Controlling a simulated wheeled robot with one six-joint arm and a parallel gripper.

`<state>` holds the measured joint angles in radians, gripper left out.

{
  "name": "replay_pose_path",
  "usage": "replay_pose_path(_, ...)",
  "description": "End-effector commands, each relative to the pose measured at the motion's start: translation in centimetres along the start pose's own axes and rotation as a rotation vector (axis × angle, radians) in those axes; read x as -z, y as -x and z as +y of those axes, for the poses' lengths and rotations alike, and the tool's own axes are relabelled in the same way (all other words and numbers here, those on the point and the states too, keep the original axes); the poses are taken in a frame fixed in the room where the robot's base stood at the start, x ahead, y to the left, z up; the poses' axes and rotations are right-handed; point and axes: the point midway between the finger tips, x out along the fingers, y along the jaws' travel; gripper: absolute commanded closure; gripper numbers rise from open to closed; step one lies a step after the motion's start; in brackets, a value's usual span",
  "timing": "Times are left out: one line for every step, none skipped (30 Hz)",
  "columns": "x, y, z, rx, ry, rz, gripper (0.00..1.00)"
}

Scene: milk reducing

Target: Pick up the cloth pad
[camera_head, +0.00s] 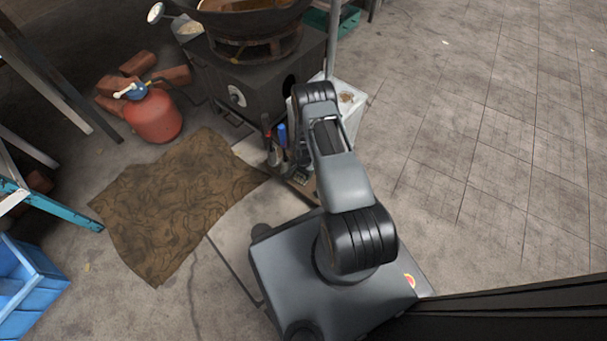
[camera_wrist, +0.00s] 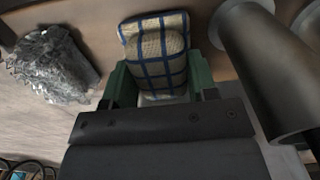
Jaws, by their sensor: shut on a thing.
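The cloth pad (camera_wrist: 160,46) is beige with blue checked lines and shows at the top middle of the wrist view. My gripper (camera_wrist: 158,80) has a green finger on each side of the pad and is shut on it. The pad's lower part sits between the fingers, and its upper part sticks out past them. A brownish surface lies behind the pad; I cannot tell whether the pad still touches it. In the head view my arm hides the gripper, and I cannot make out the pad there.
A crumpled silvery bag (camera_wrist: 52,62) lies left of the pad, and a dark cylinder (camera_wrist: 268,70) stands close on the right. The head view shows a stove (camera_head: 262,82) with a wok, a red gas cylinder (camera_head: 154,116) and a brown mat (camera_head: 175,205). Floor at right is clear.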

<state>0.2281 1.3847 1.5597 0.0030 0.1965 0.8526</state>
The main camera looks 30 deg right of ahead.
Motion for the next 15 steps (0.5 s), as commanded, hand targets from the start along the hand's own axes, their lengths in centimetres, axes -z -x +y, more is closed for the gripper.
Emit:
replay_pose_path(0.0,0.0,0.0,0.000,0.000,0.000,0.72)
replay_pose_path(0.0,0.0,0.0,0.000,0.000,0.000,0.72)
replay_pose_path(0.0,0.1,0.0,0.000,0.000,0.000,0.72)
replay_pose_path(0.0,0.1,0.0,0.000,0.000,0.000,0.72)
replay_pose_path(0.0,0.2,0.0,0.000,0.000,0.000,0.72)
replay_pose_path(0.0,0.4,0.0,0.000,0.000,0.000,0.72)
replay_pose_path(0.0,0.6,0.0,0.001,0.000,0.001,0.72)
replay_pose_path(0.1,0.9,-0.1,0.001,0.000,0.001,0.72)
replay_pose_path(0.1,1.3,-0.1,0.001,0.000,0.001,0.72)
replay_pose_path(0.1,1.6,-0.1,0.001,0.000,0.001,0.72)
replay_pose_path(0.1,2.0,-0.1,0.001,0.000,0.001,0.72)
replay_pose_path(0.1,2.6,-0.1,0.000,0.000,0.001,0.72)
replay_pose_path(0.1,3.1,-0.1,0.000,0.000,0.001,0.72)
replay_pose_path(0.1,3.7,-0.1,0.001,0.000,0.002,0.72)
replay_pose_path(0.2,4.4,0.6,-0.001,-0.003,0.000,0.72)
